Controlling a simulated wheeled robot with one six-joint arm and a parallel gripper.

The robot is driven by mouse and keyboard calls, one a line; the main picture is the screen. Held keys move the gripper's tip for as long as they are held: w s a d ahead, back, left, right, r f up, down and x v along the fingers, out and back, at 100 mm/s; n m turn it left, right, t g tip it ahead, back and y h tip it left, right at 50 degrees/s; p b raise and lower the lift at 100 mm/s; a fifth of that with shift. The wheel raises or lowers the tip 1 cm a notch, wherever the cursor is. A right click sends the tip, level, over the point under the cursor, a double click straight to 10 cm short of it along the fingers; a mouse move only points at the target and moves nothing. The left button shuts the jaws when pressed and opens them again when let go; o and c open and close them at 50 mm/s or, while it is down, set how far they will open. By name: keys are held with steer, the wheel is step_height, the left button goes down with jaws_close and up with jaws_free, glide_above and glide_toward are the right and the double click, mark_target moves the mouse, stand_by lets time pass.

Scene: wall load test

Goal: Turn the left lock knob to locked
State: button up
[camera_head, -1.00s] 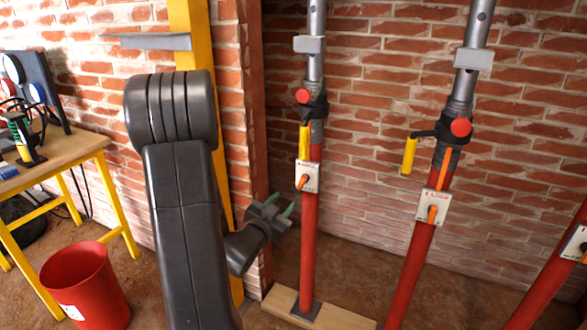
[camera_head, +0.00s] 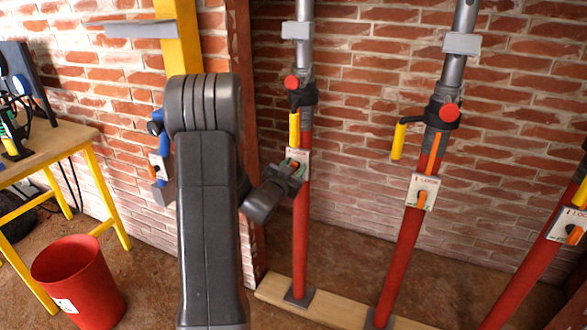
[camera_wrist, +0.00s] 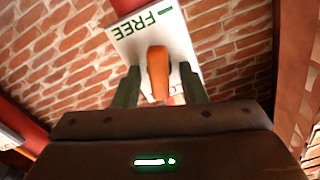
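The left lock plate (camera_head: 299,155) is white and sits on the leftmost red post (camera_head: 301,235). My gripper (camera_head: 290,170) is right at this plate and hides its knob in the head view. In the wrist view the orange knob (camera_wrist: 158,70) stands out from the white plate (camera_wrist: 150,38), with green "FREE" lettering along the plate's edge. My gripper (camera_wrist: 159,77) is open there, one dark green finger on each side of the knob. Gaps show between knob and fingers. Where the knob points on its scale is hard to tell.
Two more red posts with plates and orange knobs stand to the right: a middle plate (camera_head: 422,192) and a right plate (camera_head: 567,226). Yellow handles (camera_head: 398,141) jut from the posts. A wooden sill (camera_head: 340,310) lies below. A red bucket (camera_head: 80,285) and workbench (camera_head: 50,150) are left.

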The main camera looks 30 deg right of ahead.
steer(key=c, duration=0.8)
steer(key=shift+w+a+n, duration=0.1)
steer(key=shift+n, duration=1.8)
steer(key=o, duration=0.8)
steer(key=shift+a, duration=0.1)
steer(key=v, duration=1.3)
steer(key=shift+s+a, duration=0.25)
steer(key=shift+w, duration=0.1)
